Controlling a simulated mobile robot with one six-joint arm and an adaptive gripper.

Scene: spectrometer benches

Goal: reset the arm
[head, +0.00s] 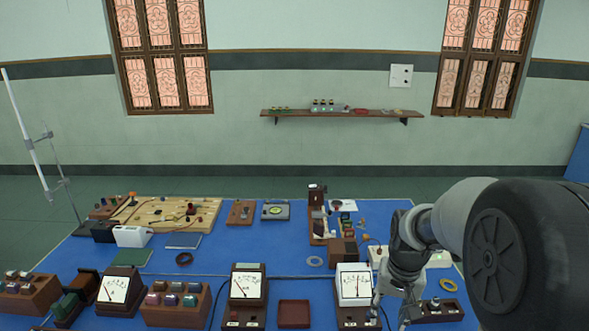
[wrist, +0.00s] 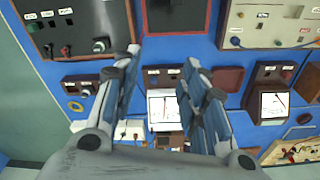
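My gripper (head: 391,308) is at the lower right of the head view, pointing down over the blue bench beside the right-hand meter. The wrist view shows both fingers of my gripper (wrist: 160,62) spread wide apart, with nothing held between them. A white-faced meter (wrist: 160,108) shows beyond the gap between the fingers. The same meter (head: 354,284) stands just left of my gripper in the head view. I cannot tell how high the fingertips are above the bench.
The blue bench (head: 232,215) is crowded. Another meter (head: 246,285) and a shallow brown tray (head: 294,314) stand left of my gripper. A wooden board (head: 170,212) lies at the back left. A wall shelf (head: 340,114) is behind. Dark panels (wrist: 75,25) fill the wrist view's upper left.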

